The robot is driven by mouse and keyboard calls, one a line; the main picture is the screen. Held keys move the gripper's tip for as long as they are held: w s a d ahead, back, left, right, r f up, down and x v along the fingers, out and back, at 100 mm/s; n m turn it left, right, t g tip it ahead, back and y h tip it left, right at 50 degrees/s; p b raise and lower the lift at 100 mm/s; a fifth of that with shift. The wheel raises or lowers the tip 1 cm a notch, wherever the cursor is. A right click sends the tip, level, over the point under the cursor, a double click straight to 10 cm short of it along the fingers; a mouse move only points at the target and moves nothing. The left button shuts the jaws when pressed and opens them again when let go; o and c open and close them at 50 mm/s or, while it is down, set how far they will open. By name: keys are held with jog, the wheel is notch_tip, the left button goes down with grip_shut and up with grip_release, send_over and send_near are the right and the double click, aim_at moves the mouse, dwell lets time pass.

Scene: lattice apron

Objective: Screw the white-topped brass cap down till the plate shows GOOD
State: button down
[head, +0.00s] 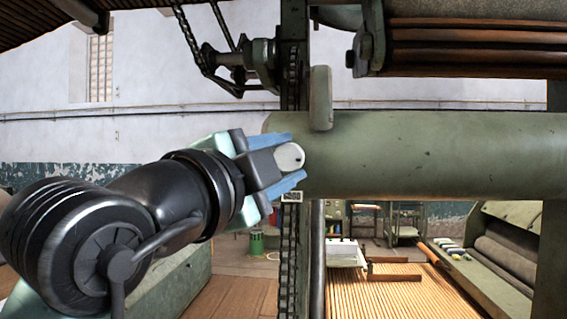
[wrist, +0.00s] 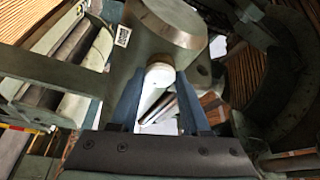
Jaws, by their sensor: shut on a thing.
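The white-topped cap (head: 290,157) sits at the left end of the thick green roller (head: 430,150). Its white round top also shows in the wrist view (wrist: 158,74); its brass side is mostly hidden. My gripper (head: 291,160) has its two blue fingers on either side of the cap, shut on it. In the wrist view the fingers (wrist: 157,85) flank the white top. A small white plate (head: 291,197) is just below the cap; its dark lettering is too small to read surely. The plate also shows in the wrist view (wrist: 123,36), not legible there.
A vertical chain (head: 288,255) runs close by the plate. A rounded green lever (head: 320,98) stands up at the roller. Copper-coloured bars (head: 470,45) hang at upper right.

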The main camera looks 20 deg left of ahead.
jog(key=shift+a, duration=0.1)
dwell(0.4)
jog(key=shift+c, duration=1.9)
grip_release()
jog(key=shift+w, duration=0.1)
